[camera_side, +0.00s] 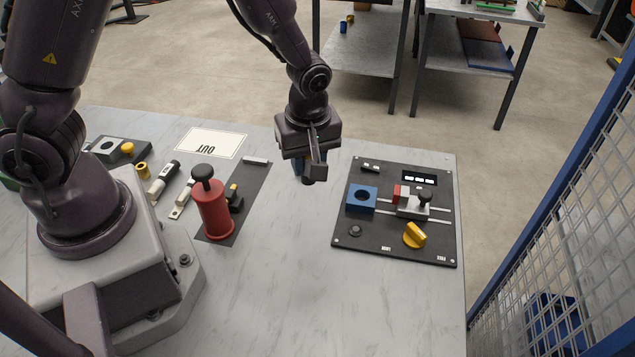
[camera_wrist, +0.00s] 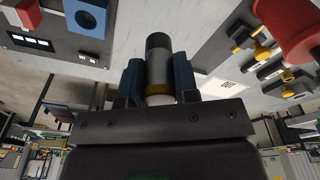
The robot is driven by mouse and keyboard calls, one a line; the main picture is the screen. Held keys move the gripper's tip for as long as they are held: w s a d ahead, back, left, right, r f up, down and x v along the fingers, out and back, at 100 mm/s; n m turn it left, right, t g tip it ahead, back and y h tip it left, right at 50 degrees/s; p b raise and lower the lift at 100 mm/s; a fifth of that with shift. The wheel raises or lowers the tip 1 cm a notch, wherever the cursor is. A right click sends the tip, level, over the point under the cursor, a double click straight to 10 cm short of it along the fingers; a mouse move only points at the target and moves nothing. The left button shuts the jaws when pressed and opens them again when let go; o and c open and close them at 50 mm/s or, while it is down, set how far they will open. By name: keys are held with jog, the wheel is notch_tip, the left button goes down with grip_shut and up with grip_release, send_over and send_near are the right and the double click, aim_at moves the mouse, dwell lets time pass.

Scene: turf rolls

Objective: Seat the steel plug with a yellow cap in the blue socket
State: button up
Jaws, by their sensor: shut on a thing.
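My gripper (camera_side: 308,165) hangs above the bare table, left of the dark panel, with its fingers pointing down. In the wrist view its two blue fingers (camera_wrist: 158,80) are shut on the steel plug (camera_wrist: 157,66), one on each side. The plug has a grey body, a dark end pointing away from the palm and a yellow band near the palm. In the side view the fingers mostly hide the plug. The blue socket (camera_side: 353,205) is a square block with a round hole, on the panel's left side. It also shows at the top left of the wrist view (camera_wrist: 101,27).
The dark panel (camera_side: 385,247) also carries a yellow knob (camera_side: 414,235) and a grey slide with a black knob (camera_side: 416,208), right of the socket. A red cylinder with a black knob (camera_side: 215,212) stands to the left. Bare table lies between them. A mesh fence (camera_side: 560,200) stands at right.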

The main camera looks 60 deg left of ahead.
notch_tip(320, 180, up, 4)
jog(key=s+d, duration=0.2)
jog(key=w+f, duration=0.3)
jog(key=w, duration=0.1)
jog(key=w+f, duration=0.3)
jog(key=w, duration=0.1)
jog(key=w+f, duration=0.3)
jog(key=w, duration=0.1)
jog(key=shift+w+d, duration=0.1)
jog(key=shift+d, duration=0.3)
jog(key=shift+w+f, duration=0.2)
jog(key=shift+f, duration=1.6)
jog(key=shift+f, duration=0.15)
jog(key=o, duration=1)
jog(key=shift+c, duration=0.2)
